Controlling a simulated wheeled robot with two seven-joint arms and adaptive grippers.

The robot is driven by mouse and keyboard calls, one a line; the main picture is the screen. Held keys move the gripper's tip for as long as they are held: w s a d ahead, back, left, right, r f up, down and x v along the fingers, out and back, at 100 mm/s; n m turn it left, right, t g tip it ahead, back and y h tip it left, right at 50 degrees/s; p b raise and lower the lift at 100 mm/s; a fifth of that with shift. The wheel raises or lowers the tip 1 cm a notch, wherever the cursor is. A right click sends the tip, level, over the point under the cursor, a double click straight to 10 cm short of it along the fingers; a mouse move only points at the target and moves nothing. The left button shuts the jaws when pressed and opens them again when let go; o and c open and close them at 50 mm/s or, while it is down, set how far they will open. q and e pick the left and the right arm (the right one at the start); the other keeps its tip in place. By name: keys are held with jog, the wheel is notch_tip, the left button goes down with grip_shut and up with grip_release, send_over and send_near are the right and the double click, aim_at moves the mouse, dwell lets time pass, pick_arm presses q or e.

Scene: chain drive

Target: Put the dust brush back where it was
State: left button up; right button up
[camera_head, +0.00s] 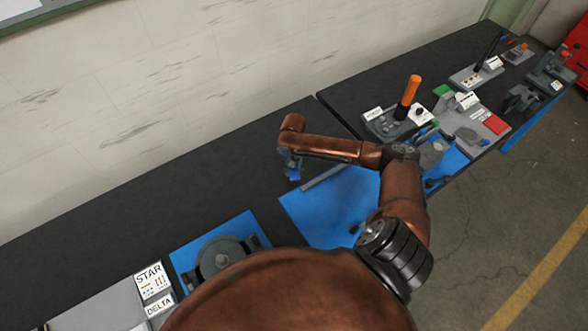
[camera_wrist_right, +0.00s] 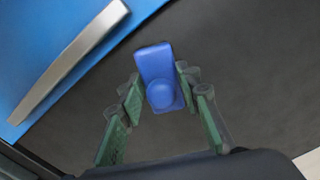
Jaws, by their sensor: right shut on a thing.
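My right gripper (camera_head: 291,167) hangs over the dark bench top, beyond the far edge of a blue mat. In the right wrist view its green-padded fingers (camera_wrist_right: 160,92) are on both sides of a blue thing with a rounded bump (camera_wrist_right: 158,66). They are shut on it, and I take it to be the dust brush. Only its blue body shows there; no bristles can be made out. In the head view just a small blue bit of it (camera_head: 294,175) shows below the gripper. I cannot tell whether it touches the bench. My left gripper is not in view.
A grey bar (camera_head: 323,177) lies along the edge of the blue mat (camera_head: 315,217), close to the gripper. A dark round part sits on another blue mat (camera_head: 187,256) at lower left. An orange-handled device (camera_head: 409,92) stands to the right. The bench behind the gripper (camera_head: 190,180) is clear.

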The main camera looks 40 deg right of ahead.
jog(key=shift+f, duration=0.1)
jog(key=o, duration=1.2)
notch_tip(320, 180, up, 12)
jog(key=shift+r, duration=0.15)
